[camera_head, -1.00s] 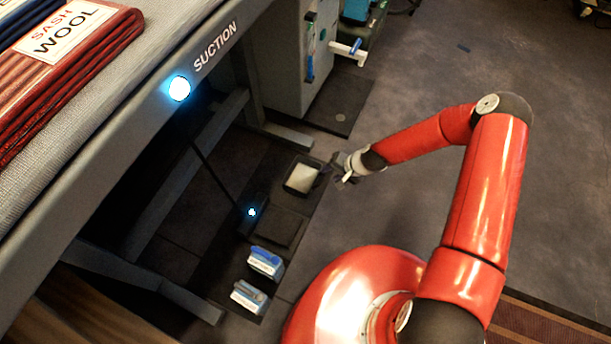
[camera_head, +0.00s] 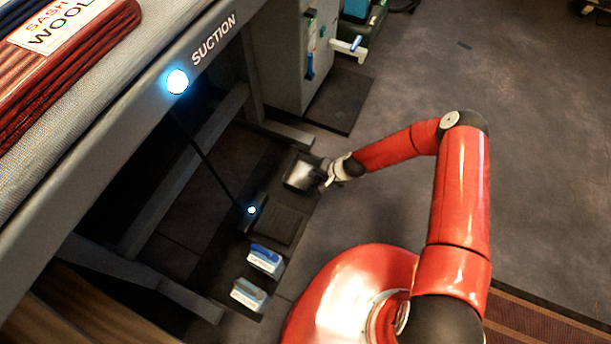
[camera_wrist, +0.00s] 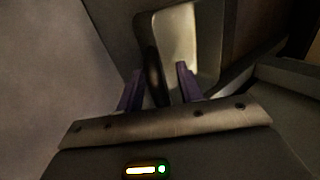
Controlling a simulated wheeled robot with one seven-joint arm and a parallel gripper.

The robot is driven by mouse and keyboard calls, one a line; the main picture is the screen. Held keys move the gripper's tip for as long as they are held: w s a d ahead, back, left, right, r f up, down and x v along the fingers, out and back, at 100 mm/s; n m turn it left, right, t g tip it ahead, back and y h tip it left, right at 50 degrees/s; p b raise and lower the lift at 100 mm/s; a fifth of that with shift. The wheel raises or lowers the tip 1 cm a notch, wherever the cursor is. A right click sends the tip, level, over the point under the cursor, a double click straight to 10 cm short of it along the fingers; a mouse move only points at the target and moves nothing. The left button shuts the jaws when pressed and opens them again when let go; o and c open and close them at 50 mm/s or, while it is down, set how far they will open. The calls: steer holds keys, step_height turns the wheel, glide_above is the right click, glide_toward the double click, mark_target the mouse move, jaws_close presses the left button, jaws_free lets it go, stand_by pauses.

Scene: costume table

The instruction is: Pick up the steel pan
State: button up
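The steel pan (camera_head: 298,174) is a small squarish pan with a bright metal inside and a dark rim. It lies on the dark floor mat beneath the table's side. In the wrist view the pan (camera_wrist: 183,38) is just ahead of my gripper. My gripper (camera_head: 324,175) is at the pan's right side in the head view. In the wrist view my gripper (camera_wrist: 159,68) has its two purple fingers apart, with the pan's dark near edge or handle between them. I cannot tell whether either finger touches it.
The table (camera_head: 120,130) overhangs on the left. A grey cabinet (camera_head: 290,60) stands behind. Open floor (camera_head: 540,180) lies to the right.

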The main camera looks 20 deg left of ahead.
jaws_close()
